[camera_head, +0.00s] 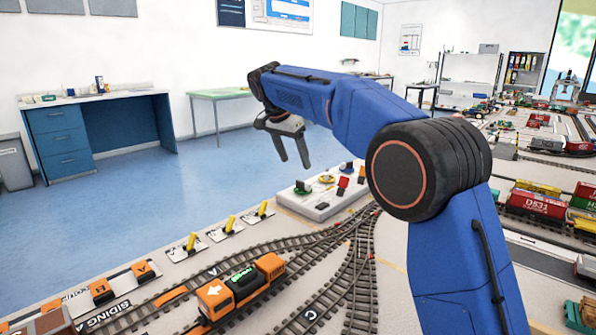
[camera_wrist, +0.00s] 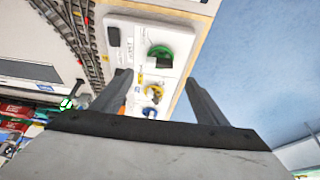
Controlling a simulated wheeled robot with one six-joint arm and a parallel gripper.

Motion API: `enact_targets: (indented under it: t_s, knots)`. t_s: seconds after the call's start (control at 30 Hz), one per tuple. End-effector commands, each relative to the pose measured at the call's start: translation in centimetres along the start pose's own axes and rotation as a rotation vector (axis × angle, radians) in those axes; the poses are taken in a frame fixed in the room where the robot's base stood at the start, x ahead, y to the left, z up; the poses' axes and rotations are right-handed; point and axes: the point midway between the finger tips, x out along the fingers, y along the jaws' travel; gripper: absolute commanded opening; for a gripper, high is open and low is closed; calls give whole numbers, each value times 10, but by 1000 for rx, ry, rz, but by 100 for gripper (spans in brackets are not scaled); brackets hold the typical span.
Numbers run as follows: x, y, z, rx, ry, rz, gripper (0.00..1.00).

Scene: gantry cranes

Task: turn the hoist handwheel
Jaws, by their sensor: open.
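A white control box (camera_head: 318,208) on the layout's edge carries several coloured controls. A green round control (camera_head: 302,187), a yellow one (camera_head: 327,179) and a blue-and-white one (camera_head: 346,168) stand in a row. I cannot tell which is the hoist handwheel. In the wrist view the green control (camera_wrist: 160,55) lies just beyond my fingertips, and the yellow control (camera_wrist: 153,91) and the blue-and-white one (camera_wrist: 150,112) show between the fingers. My gripper (camera_head: 294,163) is open and empty, pointing down above the box, apart from it. It also shows in the wrist view (camera_wrist: 158,78).
Yellow levers (camera_head: 229,224) stand along the near edge left of the box. Tracks with an orange locomotive (camera_head: 214,298) run in front. Red wagons (camera_head: 538,203) stand at right. Blue floor (camera_head: 120,220) lies open beyond the edge, with a blue desk (camera_head: 60,135) behind.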

Motion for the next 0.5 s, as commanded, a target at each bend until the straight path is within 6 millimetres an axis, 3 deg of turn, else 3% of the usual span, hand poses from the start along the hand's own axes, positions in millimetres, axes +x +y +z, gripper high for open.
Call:
enact_targets:
  t_s: [0.2,0.5]
  knots:
    - [-43,-1,0,-1,1,-2,67]
    - [-74,0,0,0,0,-1,67]
